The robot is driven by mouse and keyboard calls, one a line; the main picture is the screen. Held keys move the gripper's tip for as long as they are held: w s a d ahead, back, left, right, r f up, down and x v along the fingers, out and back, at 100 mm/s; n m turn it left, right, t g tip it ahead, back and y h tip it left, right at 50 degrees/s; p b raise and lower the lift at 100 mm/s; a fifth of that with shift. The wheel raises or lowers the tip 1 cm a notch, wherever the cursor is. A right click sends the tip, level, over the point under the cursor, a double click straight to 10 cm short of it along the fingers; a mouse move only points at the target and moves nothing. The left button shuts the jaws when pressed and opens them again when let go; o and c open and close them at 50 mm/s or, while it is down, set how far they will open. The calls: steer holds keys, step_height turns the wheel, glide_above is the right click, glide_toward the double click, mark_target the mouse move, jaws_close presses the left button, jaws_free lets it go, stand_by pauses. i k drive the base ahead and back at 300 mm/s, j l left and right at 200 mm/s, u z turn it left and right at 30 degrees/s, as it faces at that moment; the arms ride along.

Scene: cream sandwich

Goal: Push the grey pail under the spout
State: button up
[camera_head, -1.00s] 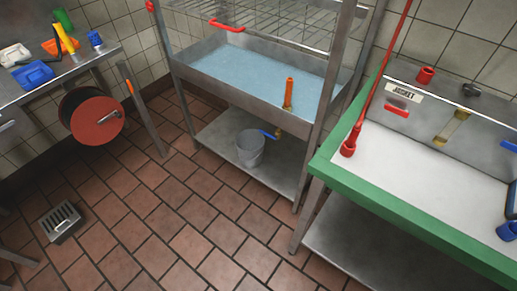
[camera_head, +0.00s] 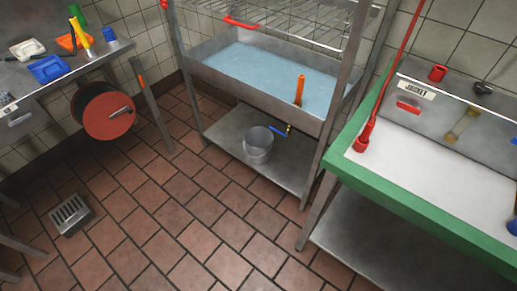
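The grey pail (camera_head: 258,146) stands upright on the low steel shelf (camera_head: 225,124) beneath the water-filled basin (camera_head: 262,75). A small brass spout with a blue lever (camera_head: 278,131) shows just to the right of the pail's rim, at about the rim's height in the picture. I cannot tell whether the spout's mouth is over the pail or beside it. An orange upright handle or pipe (camera_head: 299,90) stands in the basin above the spout. My gripper is not in view.
A green-edged counter (camera_head: 420,217) with a white top stands at right, near the shelf's right leg. A red hose reel (camera_head: 107,112) hangs under the left bench. A grey floor grate (camera_head: 71,214) lies at left. The tiled floor in front of the shelf is clear.

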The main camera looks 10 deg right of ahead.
mark_target(260, 140)
steer(key=i+j, duration=0.45)
steer(key=i, duration=0.15)
steer(key=i+j, duration=0.4)
steer(key=i, duration=0.2)
steer(key=i+j, duration=0.45)
steer(key=i, duration=0.15)
steer(key=i+j, duration=0.4)
steer(key=i, duration=0.15)
steer(key=i+j, duration=0.45)
steer(key=i, duration=0.15)
